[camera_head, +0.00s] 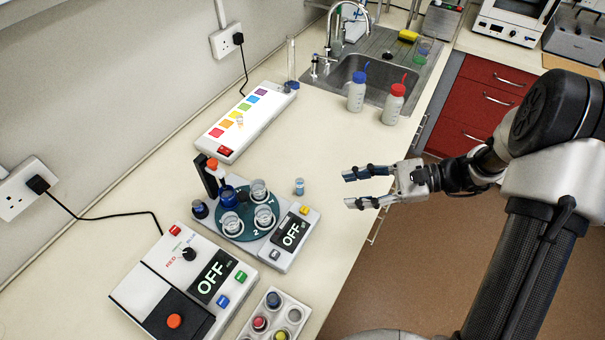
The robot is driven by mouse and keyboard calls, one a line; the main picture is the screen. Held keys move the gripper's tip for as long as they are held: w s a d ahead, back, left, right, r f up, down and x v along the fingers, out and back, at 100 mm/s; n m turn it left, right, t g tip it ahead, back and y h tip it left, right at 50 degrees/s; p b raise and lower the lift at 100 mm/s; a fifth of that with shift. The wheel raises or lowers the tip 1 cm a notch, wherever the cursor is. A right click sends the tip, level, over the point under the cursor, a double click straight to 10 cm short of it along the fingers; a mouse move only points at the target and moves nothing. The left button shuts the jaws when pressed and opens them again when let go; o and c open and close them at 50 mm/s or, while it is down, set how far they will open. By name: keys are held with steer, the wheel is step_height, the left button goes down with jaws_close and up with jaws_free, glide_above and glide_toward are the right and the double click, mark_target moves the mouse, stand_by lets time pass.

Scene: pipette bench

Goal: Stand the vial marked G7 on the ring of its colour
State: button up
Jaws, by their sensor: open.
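My gripper (347,189) is open and empty, above the bench's right edge, its fingers pointing left. A small vial with a blue top (299,187) stands upright on the bench just left of the fingertips, apart from them. Several vials with red, yellow and dark tops sit in a pale tray (246,331) at the bottom. No G7 mark is readable on any of them. A white unit with a row of coloured patches (253,97), red to purple, lies at the upper left. I cannot make out which thing is the coloured ring.
A device with a round teal plate (234,236) holding glass cups stands left of the small vial. A white control box (190,283) reads OFF. Two wash bottles, blue-topped (356,95) and red-topped (393,105), stand near the sink (372,70). The bench between vial and bottles is clear.

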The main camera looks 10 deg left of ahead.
steer(key=w+f+m+t+y, duration=0.1)
steer(key=f+m, duration=0.1)
steer(key=f, duration=0.1)
steer(key=w+d+f+m+t+y, duration=0.1)
steer(key=w+f+m+t, duration=0.1)
steer(key=f, duration=0.2)
steer(key=w+d+f+m+t+y, duration=0.1)
steer(key=w+f+m+t, duration=0.1)
steer(key=f, duration=0.1)
steer(key=shift+f+y, duration=0.2)
steer(key=shift+y, duration=0.2)
steer(key=shift+w+a+f+m, duration=0.1)
steer(key=shift+a+m, duration=0.15)
steer(key=shift+m, duration=0.05)
steer(key=b, duration=0.1)
glide_toward(299, 181)
steer(key=a, duration=0.1)
steer(key=a+r, duration=0.1)
steer(key=a, duration=0.2)
steer(key=shift+w+a+r, duration=0.2)
steer(key=shift+r, duration=0.2)
steer(key=a, duration=0.3)
steer(key=a+b, duration=0.1)
steer(key=shift+w+a+f, duration=0.25)
steer(key=shift+a+f, duration=0.15)
steer(key=shift+a, duration=0.2)
steer(key=shift+c, duration=0.3)
jaws_close()
steer(key=shift+r, duration=0.1)
